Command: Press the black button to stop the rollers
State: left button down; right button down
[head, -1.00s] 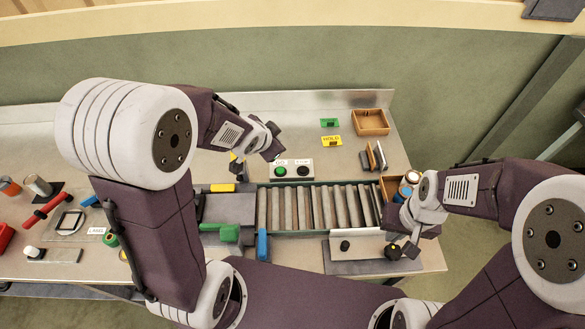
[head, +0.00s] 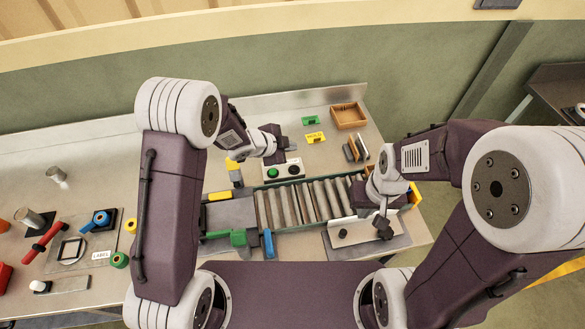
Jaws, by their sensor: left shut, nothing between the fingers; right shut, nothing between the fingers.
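The black button (head: 293,169) sits on a small pale control box (head: 283,177) behind the rollers. The green button (head: 272,173) is on its left. My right gripper (head: 383,229) is shut and empty over the right end of the pale plate in front of the rollers.
Tools and rolls crowd the left bench.

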aim_at(292, 170)
pick_arm(q)
notch_tip(292, 170, down, 8)
jog(key=b, duration=0.7)
jog(key=shift+d, duration=0.15)
jog(key=shift+f+b, duration=0.25)
jog(key=shift+b, duration=0.15)
jog(key=shift+d, duration=0.15)
dwell(0.9)
jog(key=shift+f, duration=0.4)
jog(key=shift+f+b, duration=0.5)
jog(key=shift+b, duration=0.15)
jog(key=shift+r, duration=0.1)
dwell(0.5)
jog(key=shift+r+p, duration=0.85)
jog(key=shift+p, duration=0.05)
